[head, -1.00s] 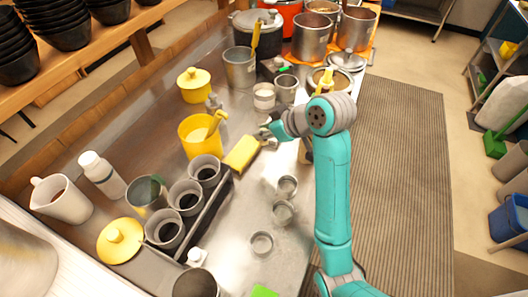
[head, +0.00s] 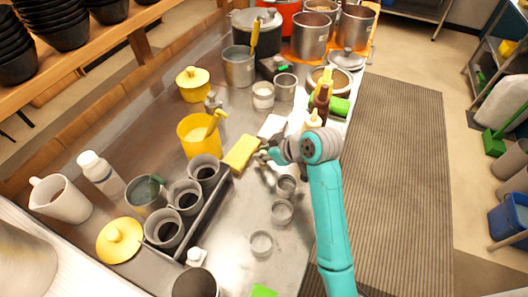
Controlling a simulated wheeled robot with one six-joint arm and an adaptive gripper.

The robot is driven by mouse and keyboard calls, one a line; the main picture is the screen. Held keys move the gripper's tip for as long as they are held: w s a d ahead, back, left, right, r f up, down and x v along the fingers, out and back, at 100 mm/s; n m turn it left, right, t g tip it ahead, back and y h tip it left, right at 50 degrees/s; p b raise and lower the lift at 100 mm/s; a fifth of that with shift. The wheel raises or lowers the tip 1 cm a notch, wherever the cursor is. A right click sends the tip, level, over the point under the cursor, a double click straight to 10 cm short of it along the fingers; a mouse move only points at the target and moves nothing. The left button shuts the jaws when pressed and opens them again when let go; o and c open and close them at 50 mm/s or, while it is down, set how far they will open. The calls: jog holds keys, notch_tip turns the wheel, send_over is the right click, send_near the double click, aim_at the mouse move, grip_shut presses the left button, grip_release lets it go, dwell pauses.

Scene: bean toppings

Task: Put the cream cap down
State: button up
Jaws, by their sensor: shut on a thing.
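My gripper (head: 263,156) is low over the metal counter, just right of the yellow sponge (head: 240,153). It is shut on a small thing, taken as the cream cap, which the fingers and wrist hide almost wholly. I cannot tell whether the cap touches the counter. A pale bottle tip (head: 313,119) shows just behind my wrist, and a brown bottle (head: 321,97) with a yellow top stands behind it.
Small metal cups (head: 282,212) stand below my gripper. A dark rack (head: 208,214) with grey cups lies to the lower left, and a yellow tub (head: 198,136) stands left of the sponge. Bare counter (head: 238,222) lies between rack and metal cups.

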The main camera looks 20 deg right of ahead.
jog(key=shift+f, duration=0.15)
jog(key=o, duration=0.7)
jog(key=shift+r, duration=0.2)
jog(key=v, duration=1.2)
jog(key=shift+f, duration=0.1)
